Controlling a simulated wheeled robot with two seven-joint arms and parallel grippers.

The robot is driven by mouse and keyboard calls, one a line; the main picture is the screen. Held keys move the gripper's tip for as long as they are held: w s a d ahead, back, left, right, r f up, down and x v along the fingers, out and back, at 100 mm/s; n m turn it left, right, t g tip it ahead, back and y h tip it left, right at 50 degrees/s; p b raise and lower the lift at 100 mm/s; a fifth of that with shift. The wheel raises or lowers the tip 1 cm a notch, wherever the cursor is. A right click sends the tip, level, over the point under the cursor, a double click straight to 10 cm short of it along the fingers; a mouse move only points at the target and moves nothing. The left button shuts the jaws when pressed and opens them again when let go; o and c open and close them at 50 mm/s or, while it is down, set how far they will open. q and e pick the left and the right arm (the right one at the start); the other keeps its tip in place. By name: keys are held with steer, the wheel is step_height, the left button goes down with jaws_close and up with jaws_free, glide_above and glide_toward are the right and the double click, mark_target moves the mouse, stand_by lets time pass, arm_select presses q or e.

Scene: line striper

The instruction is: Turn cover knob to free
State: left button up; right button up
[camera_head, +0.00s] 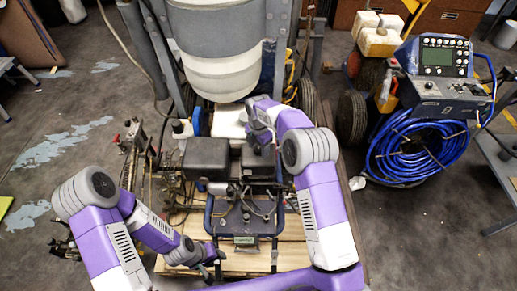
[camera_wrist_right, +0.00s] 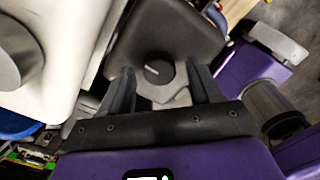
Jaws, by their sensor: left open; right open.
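The cover knob (camera_wrist_right: 158,70) is a round dark knob with a pale mark across its face, on a dark grey cover (camera_wrist_right: 150,35) in the right wrist view. My right gripper (camera_wrist_right: 160,69) is open, with one finger on each side of the knob in that view; contact cannot be told. In the head view my right gripper (camera_head: 257,138) is over the right black engine box (camera_head: 250,163), and the knob is not clear there. My left gripper (camera_head: 216,256) is open and empty, low over the wooden pallet.
A second black box (camera_head: 206,158) sits left of the right one. A large white tank (camera_head: 222,70) stands behind. The frame and hoses crowd the wooden pallet (camera_head: 290,255). A blue hose coil (camera_head: 418,150) is at right.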

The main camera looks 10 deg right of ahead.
steer(key=shift+f, duration=0.15)
steer(key=shift+c, duration=0.4)
steer(key=c, duration=1)
steer(key=shift+o, duration=0.2)
steer(key=m+p, duration=0.2)
steer(key=m, duration=0.1)
steer(key=m+p, duration=0.1)
steer(key=m, duration=0.3)
steer(key=shift+m+p, duration=0.3)
steer(key=shift+m, duration=0.1)
steer(key=m+p, duration=0.1)
steer(key=m, duration=0.9)
